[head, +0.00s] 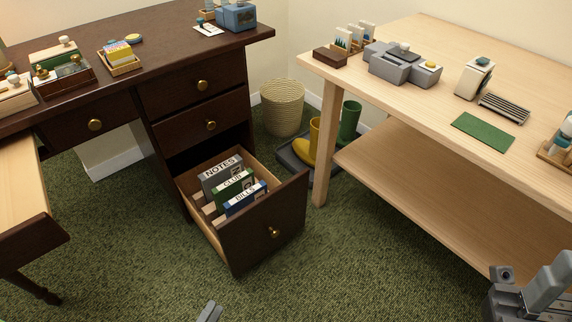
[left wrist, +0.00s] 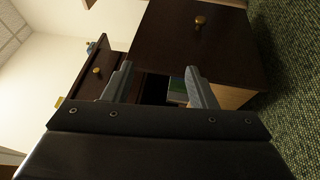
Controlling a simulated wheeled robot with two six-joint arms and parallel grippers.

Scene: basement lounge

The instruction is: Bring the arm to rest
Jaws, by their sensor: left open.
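My left gripper (head: 210,312) shows only as a grey fingertip at the bottom edge of the head view. In the left wrist view its two fingers (left wrist: 158,82) stand apart with nothing between them, facing the desk's open drawer. Grey parts of my right arm and gripper (head: 535,293) show at the lower right corner of the head view, cut off by the edge. The open lower drawer (head: 262,226) of the dark desk holds upright folders labelled NOTES (head: 221,174), CLUB (head: 234,184) and BILLS (head: 245,198).
A pale wooden table (head: 440,75) with a lower shelf (head: 430,180) stands at the right. A pulled-out upper drawer (head: 22,180) juts out at the left. A basket (head: 282,108) and boots (head: 349,120) stand behind. Green carpet (head: 350,260) lies clear between desk and table.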

